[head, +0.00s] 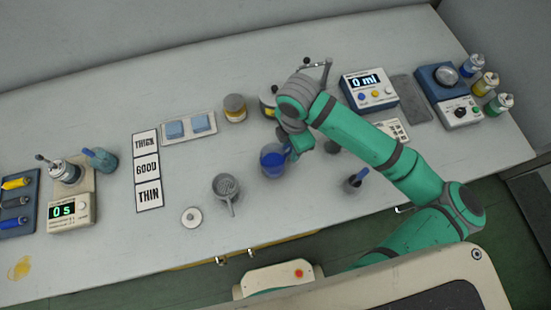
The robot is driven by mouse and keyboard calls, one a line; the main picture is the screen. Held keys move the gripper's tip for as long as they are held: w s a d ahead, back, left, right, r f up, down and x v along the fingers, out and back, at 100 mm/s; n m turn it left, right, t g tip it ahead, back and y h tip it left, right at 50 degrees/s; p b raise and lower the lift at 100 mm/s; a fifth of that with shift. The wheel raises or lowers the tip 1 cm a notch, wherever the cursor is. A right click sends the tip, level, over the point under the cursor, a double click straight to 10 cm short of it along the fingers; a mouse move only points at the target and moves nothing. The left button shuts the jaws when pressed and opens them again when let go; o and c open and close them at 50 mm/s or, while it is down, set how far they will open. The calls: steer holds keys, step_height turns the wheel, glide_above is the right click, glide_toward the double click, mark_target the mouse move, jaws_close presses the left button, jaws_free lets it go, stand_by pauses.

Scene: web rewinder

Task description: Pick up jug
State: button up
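The jug appears to be the blue see-through vessel (271,161) with dark blue liquid in it, standing on the table near the middle of the head view. My gripper (299,146) points down at the jug's upper right side, very close to it. Whether it touches the jug cannot be told. The fingers are small and partly hidden by my wrist, so their opening does not show clearly.
A grey strainer with a handle (227,188) stands left of the jug. A small dark cup (353,184) stands to the right. A white lid (191,217) lies front left.

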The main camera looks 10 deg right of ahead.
jaws_close()
steer(key=shift+r, duration=0.2)
